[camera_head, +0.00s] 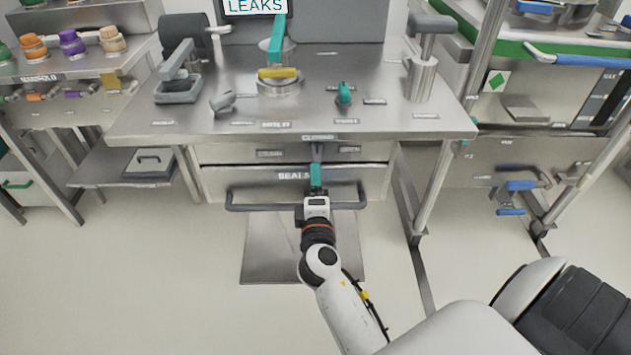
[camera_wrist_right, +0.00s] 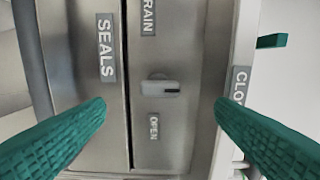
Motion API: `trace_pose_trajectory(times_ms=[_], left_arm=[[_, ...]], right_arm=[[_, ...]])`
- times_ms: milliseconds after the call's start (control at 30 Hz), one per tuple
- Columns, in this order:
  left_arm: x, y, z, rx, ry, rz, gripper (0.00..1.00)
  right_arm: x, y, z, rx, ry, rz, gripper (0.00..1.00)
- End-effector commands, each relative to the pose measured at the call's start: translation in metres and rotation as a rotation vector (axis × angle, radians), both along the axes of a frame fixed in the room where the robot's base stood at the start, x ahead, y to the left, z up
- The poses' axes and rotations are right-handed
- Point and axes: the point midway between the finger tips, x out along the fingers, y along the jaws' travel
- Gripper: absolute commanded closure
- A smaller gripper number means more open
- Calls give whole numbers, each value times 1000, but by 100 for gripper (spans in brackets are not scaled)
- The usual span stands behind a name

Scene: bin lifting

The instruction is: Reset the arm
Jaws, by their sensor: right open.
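My right gripper (camera_head: 316,178) is in front of the workbench's drawer front, its teal fingers pointing toward the bench. In the right wrist view its two fingers (camera_wrist_right: 160,112) are spread wide with nothing between them. A small grey latch (camera_wrist_right: 160,88) is on the panel ahead, beside the label "OPEN" and apart from both fingers. The drawer labelled "SEALS" (camera_head: 250,183) is below that panel, with a dark gap along its top edge. Its grey bar handle (camera_head: 262,207) passes behind my gripper's wrist. My left gripper is not in view.
The steel bench top (camera_head: 350,122) carries a teal-levered valve (camera_head: 278,82), a small teal knob (camera_head: 344,93) and a grey post (camera_head: 421,76). A rack with blue handles (camera_head: 520,185) stands at right, a shelf with coloured knobs (camera_head: 72,43) at left. The floor at left is clear.

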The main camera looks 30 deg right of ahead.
Motion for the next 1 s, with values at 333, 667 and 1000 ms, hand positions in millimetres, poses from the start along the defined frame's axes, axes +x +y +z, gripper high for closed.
trace_pose_trajectory(times_ms=[333,667,1000], left_arm=[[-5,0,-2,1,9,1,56],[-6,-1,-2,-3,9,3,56],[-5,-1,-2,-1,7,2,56]], right_arm=[[0,0,0,0,0,0,22],[-8,16,-87,235,117,45,22],[-124,62,-311,902,493,-92,22]])
